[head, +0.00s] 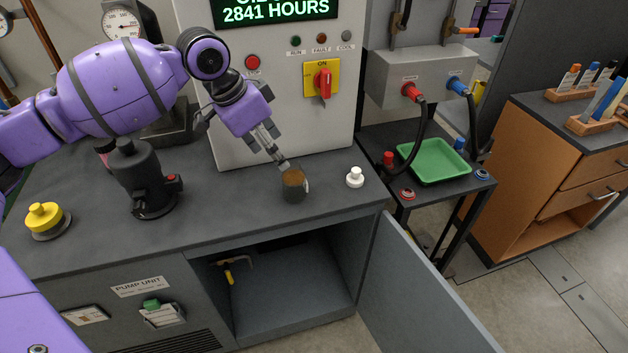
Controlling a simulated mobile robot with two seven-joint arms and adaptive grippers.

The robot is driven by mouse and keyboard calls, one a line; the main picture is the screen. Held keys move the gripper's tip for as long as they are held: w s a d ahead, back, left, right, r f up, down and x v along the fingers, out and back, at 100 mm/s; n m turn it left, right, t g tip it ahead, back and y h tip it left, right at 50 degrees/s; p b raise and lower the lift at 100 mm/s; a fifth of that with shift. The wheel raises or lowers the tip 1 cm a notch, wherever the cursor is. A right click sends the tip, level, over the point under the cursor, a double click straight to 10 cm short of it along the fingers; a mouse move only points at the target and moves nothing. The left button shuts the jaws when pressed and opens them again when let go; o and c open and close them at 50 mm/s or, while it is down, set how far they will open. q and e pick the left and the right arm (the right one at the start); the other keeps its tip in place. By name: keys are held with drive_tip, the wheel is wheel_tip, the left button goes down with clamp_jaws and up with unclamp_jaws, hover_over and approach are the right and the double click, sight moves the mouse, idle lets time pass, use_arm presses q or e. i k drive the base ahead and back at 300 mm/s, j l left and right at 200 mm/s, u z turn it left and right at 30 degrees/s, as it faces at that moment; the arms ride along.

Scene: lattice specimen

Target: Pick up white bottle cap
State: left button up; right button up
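The white bottle cap (355,177) stands on the dark bench top near its right front edge. It has a wide base and a narrower knob on top. My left gripper (284,163) reaches down from the upper left, to the left of the cap and apart from it. My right gripper is not in view.
A grey cabinet with a red switch (323,82) stands behind the bench. A yellow knob (44,217) and a black device (146,180) are at left. An open door (415,290) hangs below. A green tray (433,161) lies on a side table. Bench space around the cap is clear.

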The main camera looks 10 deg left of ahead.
sight(355, 179)
drive_tip(key=i+j+z, duration=0.1)
drive_tip(key=z, duration=0.3)
drive_tip(key=i+j+z, duration=0.1)
drive_tip(key=j+z, duration=0.45)
drive_tip(key=z, duration=0.25)
drive_tip(key=i, duration=0.05)
